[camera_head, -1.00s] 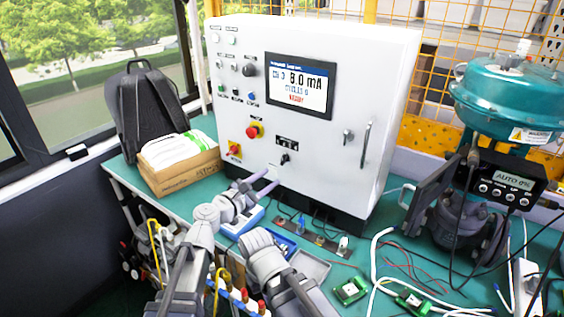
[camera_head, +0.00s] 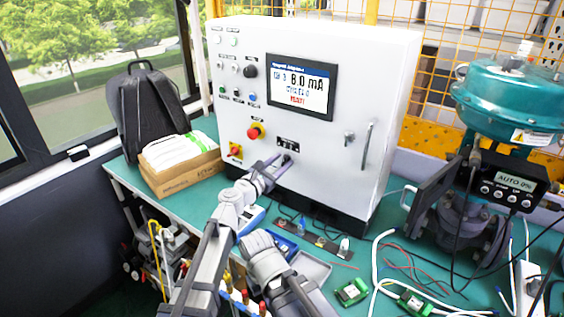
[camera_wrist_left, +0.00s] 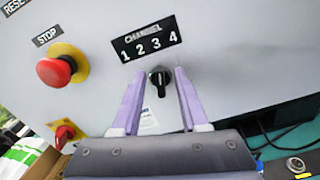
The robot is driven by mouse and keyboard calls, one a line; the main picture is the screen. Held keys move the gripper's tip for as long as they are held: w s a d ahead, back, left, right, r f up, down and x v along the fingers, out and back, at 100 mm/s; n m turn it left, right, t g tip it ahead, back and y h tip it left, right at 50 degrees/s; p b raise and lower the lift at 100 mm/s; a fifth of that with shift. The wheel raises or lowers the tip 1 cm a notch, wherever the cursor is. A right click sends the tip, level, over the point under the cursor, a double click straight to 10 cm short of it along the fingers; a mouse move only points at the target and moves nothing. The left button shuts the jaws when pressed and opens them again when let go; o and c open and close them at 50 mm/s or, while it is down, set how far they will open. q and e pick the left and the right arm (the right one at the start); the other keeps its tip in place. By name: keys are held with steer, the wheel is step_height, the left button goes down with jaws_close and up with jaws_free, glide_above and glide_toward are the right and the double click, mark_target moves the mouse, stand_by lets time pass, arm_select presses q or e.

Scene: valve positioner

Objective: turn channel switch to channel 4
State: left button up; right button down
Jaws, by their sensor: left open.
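The channel switch (camera_wrist_left: 160,80) is a small black knob with a white mark on the front of the grey-white control cabinet. It sits below a black label (camera_wrist_left: 146,42) reading CHANNEL 1 2 3 4. My left gripper (camera_wrist_left: 155,80) is open, its two purple fingers reaching toward the panel on either side of the switch. Whether they touch it, I cannot tell. In the head view the left gripper (camera_head: 275,163) is at the lower front of the cabinet, by the switch (camera_head: 286,160). The cabinet screen (camera_head: 301,85) reads about 8.0 mA, with a channel digit that looks like 3.
A red STOP button (camera_wrist_left: 58,68) and a red-yellow switch (camera_wrist_left: 64,133) lie left of the channel switch. A cardboard box (camera_head: 180,170) and backpack (camera_head: 147,112) stand left of the cabinet. A teal valve actuator (camera_head: 510,95) stands at right.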

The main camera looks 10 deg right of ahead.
arm_select(q)
steer(key=shift+w+d, duration=0.25)
steer(key=shift+w, duration=0.05)
jaws_close()
stand_by(0.3)
